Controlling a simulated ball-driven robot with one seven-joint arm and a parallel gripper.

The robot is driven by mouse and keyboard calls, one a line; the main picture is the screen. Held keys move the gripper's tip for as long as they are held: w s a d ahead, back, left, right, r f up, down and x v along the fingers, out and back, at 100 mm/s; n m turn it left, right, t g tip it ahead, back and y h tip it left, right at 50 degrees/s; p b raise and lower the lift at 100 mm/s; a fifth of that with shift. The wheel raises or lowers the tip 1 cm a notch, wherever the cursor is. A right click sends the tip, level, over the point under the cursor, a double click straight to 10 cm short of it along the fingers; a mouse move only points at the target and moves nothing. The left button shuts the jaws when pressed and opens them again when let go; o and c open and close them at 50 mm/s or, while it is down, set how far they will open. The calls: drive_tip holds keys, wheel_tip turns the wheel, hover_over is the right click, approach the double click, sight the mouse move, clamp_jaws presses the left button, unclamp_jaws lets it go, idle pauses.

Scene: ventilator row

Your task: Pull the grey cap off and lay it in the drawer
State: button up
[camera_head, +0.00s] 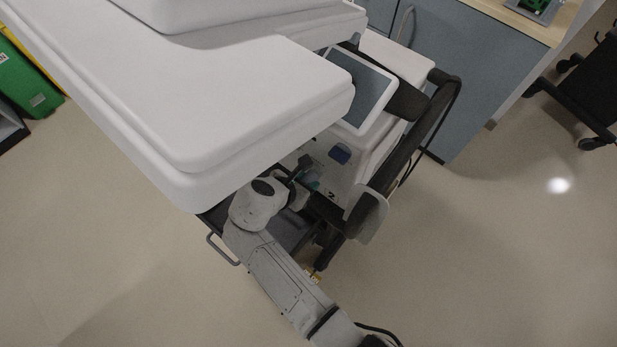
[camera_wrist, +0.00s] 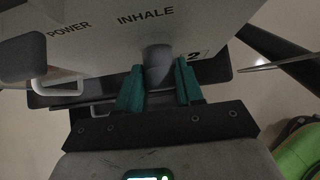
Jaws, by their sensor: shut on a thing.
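The grey cap (camera_wrist: 159,66) is a short grey cylinder at the white ventilator's front panel (camera_wrist: 110,45), below the word INHALE and left of a "2" label. My gripper (camera_wrist: 159,82) has teal fingers, one on each side of the cap, and is shut on it. The cap's far end meets the panel in the wrist view; I cannot tell whether it is still seated. In the camera_head view my gripper (camera_head: 308,181) is at the ventilator's front, and the cap is hidden there. A dark open drawer (camera_head: 286,226) with a grey handle (camera_head: 222,249) lies below, partly covered by my arm.
A large white overhanging body (camera_head: 190,100) covers the upper left. A tilted screen (camera_head: 362,88) and a dark rail with a hanging cable (camera_head: 428,125) stand to the right. Open floor (camera_head: 500,250) lies at right.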

clamp_jaws()
drive_tip(key=shift+s+a, duration=0.2)
drive_tip(key=shift+s, duration=0.05)
drive_tip(key=shift+s+a+p, duration=0.6)
drive_tip(key=shift+s+a, duration=0.1)
drive_tip(key=shift+s, duration=0.3)
drive_tip(key=shift+s+a+p, duration=0.55)
drive_tip(key=shift+s+a, duration=0.1)
drive_tip(key=shift+s, duration=0.3)
